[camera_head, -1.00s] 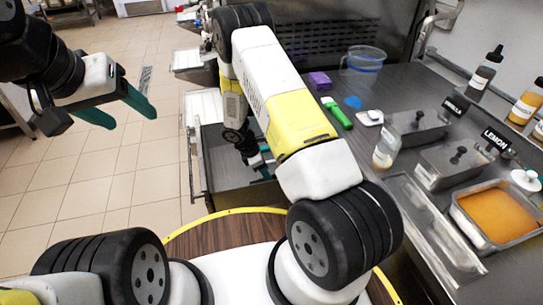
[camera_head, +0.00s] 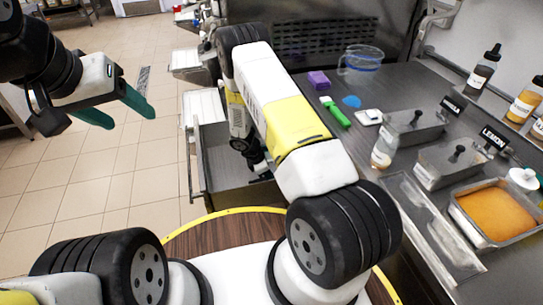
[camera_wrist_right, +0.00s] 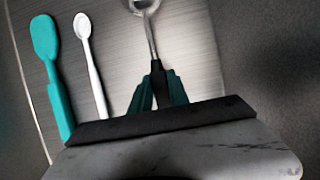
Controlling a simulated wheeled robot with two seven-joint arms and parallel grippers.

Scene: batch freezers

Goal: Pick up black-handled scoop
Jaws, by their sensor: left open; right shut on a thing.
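The black-handled scoop (camera_wrist_right: 151,40) shows in the right wrist view, its metal shank pointing away from me and its head cut by the top edge. My right gripper (camera_wrist_right: 157,82) is shut on its dark handle, mostly hidden between the teal fingers. In the head view the right gripper is low inside an open metal drawer (camera_head: 222,190), largely hidden by my right arm, and the scoop cannot be made out. My left gripper (camera_head: 132,114) is open and empty over the tiled floor at the left.
A teal spatula (camera_wrist_right: 46,50) and a white spoon (camera_wrist_right: 91,60) lie left of the scoop. The drawer's walls surround the right gripper. The counter (camera_head: 405,85) at right holds a green-handled tool (camera_head: 337,113), a clear jug (camera_head: 362,62), lidded pans and bottles.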

